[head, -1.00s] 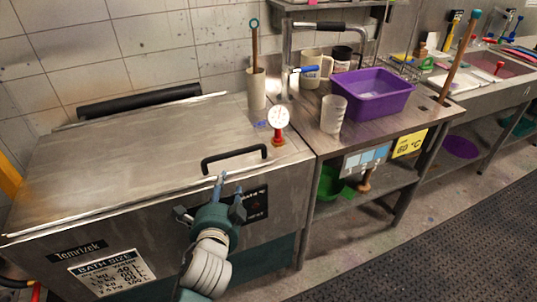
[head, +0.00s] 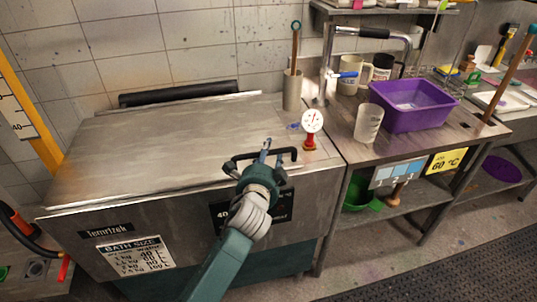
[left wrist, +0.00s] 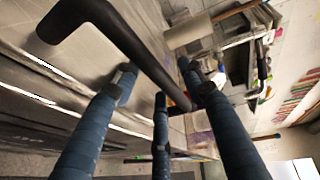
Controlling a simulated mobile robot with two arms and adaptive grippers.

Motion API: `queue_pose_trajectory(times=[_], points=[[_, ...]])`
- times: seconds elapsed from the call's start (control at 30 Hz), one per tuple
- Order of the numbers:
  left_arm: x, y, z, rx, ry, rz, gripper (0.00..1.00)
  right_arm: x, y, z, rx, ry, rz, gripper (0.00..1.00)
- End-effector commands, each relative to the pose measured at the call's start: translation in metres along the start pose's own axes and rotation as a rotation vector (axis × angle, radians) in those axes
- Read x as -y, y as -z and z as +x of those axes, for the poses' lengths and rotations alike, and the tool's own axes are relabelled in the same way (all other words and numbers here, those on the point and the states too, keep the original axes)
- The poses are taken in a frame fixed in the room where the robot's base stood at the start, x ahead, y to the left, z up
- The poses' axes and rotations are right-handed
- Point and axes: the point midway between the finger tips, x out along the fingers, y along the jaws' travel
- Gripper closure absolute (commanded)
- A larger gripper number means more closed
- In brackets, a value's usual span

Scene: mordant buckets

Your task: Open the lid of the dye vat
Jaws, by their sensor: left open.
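The dye vat (head: 305,212) is a long steel tub against the tiled wall. Its flat steel lid (head: 160,150) lies shut, with a black bar handle (head: 294,152) near the front right edge. My left gripper (head: 256,160) is open at the handle, its arm coming up from the front. In the left wrist view the handle (left wrist: 140,45) crosses between the spread blue fingers (left wrist: 158,88). I cannot tell whether any finger touches it. The gripper hides part of the handle and the front panel in the head view. My right gripper is not in view.
On the lid's right stand a red-based dial gauge (head: 312,122) and a beige holder with a stick (head: 292,90). The floor in front is free at the right.

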Motion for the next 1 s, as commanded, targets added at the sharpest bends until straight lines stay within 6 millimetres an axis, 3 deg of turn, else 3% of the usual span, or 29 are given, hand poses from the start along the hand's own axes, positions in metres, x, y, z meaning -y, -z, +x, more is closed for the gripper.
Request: queue_pose_trajectory(times=[0.23, 0.43, 0.77, 1.0], points=[[0.0, 0.0, 0.001, -0.001, 0.0, -0.001, 0.59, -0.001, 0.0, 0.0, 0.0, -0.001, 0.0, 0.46], [0.0, 0.0, 0.001, 0.0, 0.0, -0.001, 0.99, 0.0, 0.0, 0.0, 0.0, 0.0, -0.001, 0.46], [0.008, 0.001, -0.001, 0.0, 0.0, -0.001, 1.0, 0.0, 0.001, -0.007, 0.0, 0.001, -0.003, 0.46], [0.055, 0.002, -0.004, 0.0, 0.005, -0.001, 1.0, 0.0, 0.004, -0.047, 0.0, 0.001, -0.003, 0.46]])
